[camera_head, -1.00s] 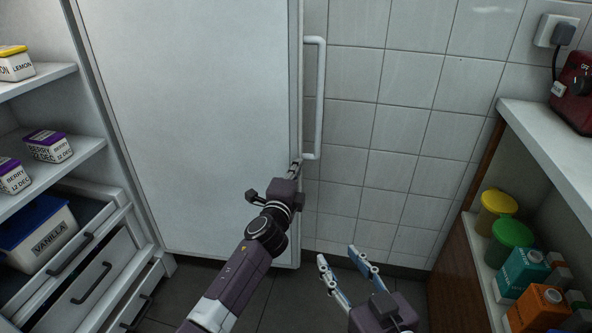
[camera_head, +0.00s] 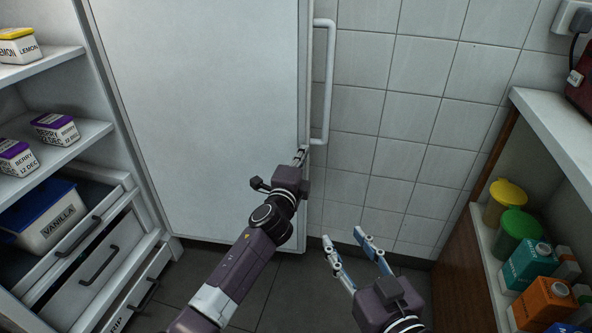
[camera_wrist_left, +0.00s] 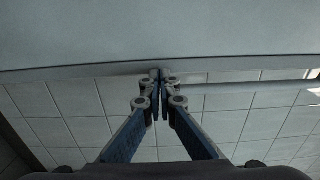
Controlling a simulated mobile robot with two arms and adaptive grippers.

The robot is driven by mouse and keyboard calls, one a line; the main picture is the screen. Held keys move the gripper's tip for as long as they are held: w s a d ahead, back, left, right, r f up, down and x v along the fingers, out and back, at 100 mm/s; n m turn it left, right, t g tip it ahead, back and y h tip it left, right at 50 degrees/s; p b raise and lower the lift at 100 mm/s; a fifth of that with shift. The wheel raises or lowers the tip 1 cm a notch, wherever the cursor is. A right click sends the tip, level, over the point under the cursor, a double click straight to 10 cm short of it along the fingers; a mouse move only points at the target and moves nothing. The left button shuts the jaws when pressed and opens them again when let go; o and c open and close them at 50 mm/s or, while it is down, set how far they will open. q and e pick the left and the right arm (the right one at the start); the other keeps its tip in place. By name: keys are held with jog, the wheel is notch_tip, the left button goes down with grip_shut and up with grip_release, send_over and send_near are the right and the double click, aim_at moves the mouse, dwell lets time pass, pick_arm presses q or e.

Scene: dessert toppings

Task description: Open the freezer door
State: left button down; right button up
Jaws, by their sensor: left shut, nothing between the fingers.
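The freezer door (camera_head: 205,110) is a tall pale grey panel standing swung open, with the freezer's inside visible to its left. Its white bar handle (camera_head: 331,85) runs along its right edge and also shows in the left wrist view (camera_wrist_left: 250,88). My left gripper (camera_head: 300,155) is shut and empty at the door's right edge, just below and left of the handle's lower end. In the left wrist view its closed fingertips (camera_wrist_left: 160,77) meet at the door's edge; I cannot tell if they touch it. My right gripper (camera_head: 345,239) is open and empty, lower and to the right.
Inside the freezer are a lemon tub (camera_head: 18,46), berry tubs (camera_head: 55,129), a vanilla tub (camera_head: 48,217) and drawers (camera_head: 100,270). A shelf unit (camera_head: 565,130) with jars and cartons stands at right. A tiled wall (camera_head: 405,120) is behind; some dark floor is clear.

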pick_arm(q)
jog(key=v, duration=1)
jog(key=shift+s, duration=0.4)
